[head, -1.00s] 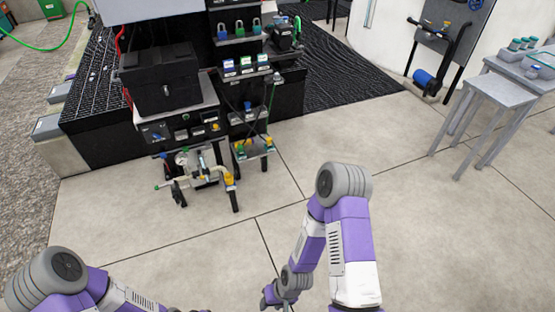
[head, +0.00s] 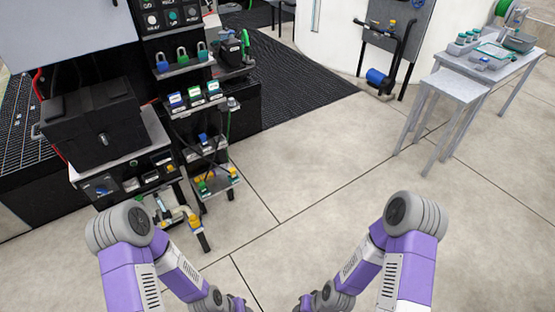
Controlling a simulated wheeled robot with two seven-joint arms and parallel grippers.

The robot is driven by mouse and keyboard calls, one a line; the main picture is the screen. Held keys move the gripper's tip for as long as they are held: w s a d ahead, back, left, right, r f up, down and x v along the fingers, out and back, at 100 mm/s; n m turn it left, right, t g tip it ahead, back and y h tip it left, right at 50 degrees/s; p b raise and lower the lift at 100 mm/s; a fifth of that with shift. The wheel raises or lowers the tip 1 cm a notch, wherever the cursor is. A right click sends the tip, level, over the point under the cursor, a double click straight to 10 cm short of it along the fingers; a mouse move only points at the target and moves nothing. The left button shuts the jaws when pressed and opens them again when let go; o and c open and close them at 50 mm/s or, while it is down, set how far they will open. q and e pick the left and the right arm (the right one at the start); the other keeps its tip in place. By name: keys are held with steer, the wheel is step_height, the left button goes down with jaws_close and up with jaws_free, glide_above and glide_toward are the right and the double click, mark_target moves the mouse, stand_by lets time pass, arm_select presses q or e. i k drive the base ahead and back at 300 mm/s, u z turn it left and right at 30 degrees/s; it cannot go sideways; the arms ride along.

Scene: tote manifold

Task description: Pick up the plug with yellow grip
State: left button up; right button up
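I cannot make out a plug with a yellow grip for certain. A small low stand (head: 218,185) at the left of centre in the head view carries small yellow, green and blue parts, too small to tell apart. The grippers themselves are cut off below the frame.
A black toolbox (head: 92,125) stands on a cart at left. Shelves with padlocks (head: 182,57) and labelled boxes (head: 195,95) are behind the stand. A grey table (head: 456,88) stands at upper right. The floor (head: 310,190) in the middle is clear.

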mark_target(234, 176)
steer(key=i, duration=1.2)
steer(key=u, duration=1)
steer(key=i, duration=0.5)
steer(key=u, duration=0.5)
